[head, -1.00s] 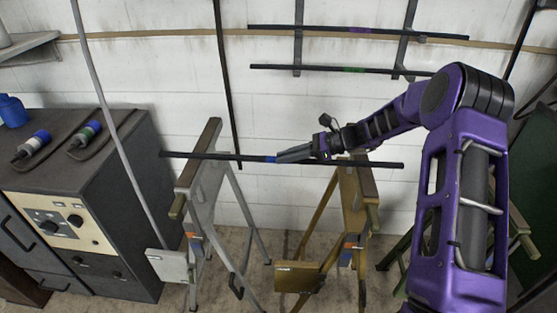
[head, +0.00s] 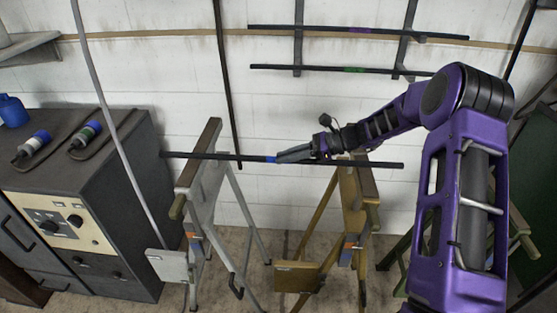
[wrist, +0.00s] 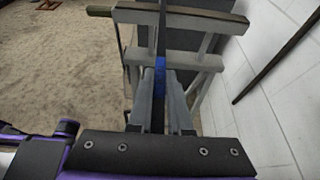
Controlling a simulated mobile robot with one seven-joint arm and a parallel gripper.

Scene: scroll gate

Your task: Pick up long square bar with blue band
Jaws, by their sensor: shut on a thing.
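The long dark square bar with a blue band (head: 225,157) lies level across two trestles, a grey one (head: 207,165) on the left and a yellow-brown one (head: 352,200) on the right. My gripper (head: 283,156) is shut on the bar just right of its blue band, between the trestles. In the wrist view the blue band (wrist: 160,68) shows just past the fingertips of my gripper (wrist: 159,85), and the bar runs away over the grey trestle (wrist: 190,18). Whether the bar touches the trestle tops or is slightly above them, I cannot tell.
Two bars, one with a purple band (head: 358,30) and one with a green band (head: 354,69), rest on wall brackets. A dark cabinet (head: 110,190) stands at the left, with two banded handles on top. A grey pole (head: 105,110) leans there. A dark pole (head: 226,90) stands against the wall.

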